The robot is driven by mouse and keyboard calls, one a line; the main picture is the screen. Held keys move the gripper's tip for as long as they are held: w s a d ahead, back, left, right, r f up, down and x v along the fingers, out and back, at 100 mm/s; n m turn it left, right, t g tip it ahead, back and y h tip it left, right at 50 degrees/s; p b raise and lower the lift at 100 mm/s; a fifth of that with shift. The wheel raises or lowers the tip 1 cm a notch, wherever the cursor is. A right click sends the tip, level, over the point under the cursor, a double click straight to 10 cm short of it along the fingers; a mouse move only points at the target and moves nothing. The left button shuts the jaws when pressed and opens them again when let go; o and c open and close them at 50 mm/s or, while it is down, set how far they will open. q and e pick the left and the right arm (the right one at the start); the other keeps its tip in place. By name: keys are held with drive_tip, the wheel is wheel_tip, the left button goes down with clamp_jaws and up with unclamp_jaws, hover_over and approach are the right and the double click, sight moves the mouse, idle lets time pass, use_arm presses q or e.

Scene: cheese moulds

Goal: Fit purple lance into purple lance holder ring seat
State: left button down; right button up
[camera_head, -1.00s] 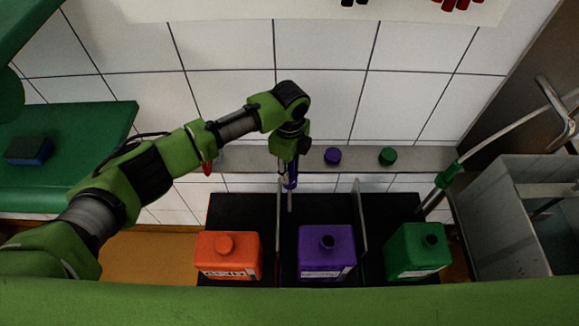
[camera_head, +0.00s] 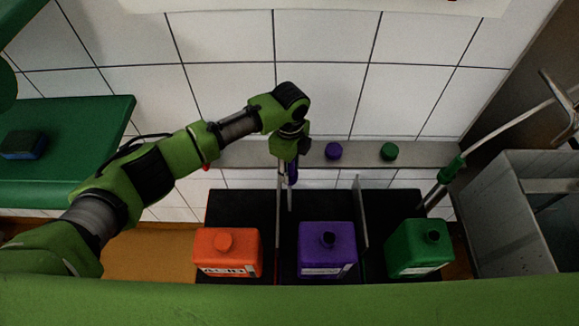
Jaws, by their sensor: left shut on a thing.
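My left gripper (camera_head: 290,164) points down above the back of the black tray, near the wall ledge. It is shut on the purple lance (camera_head: 293,173), of which only a short purple part shows below my wrist. A thin grey rod runs down below it, behind and left of the purple canister (camera_head: 312,259). The purple canister stands upright with a dark opening on top. I cannot make out the purple lance holder ring seat; my gripper and arm may hide it. My right gripper is not in view.
An orange canister (camera_head: 212,256) stands left and a green canister (camera_head: 407,262) right, split by thin upright dividers (camera_head: 361,222). A purple cap (camera_head: 333,151) and a green cap (camera_head: 389,151) lie on the ledge (camera_head: 420,155). A green lance (camera_head: 450,169) with a hose leans by the metal sink (camera_head: 535,225).

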use_arm(q)
drive_tip(key=c, duration=1.4)
unclamp_jaws()
wheel_tip(320, 180, up, 12)
drive_tip(key=shift+r, duration=0.1)
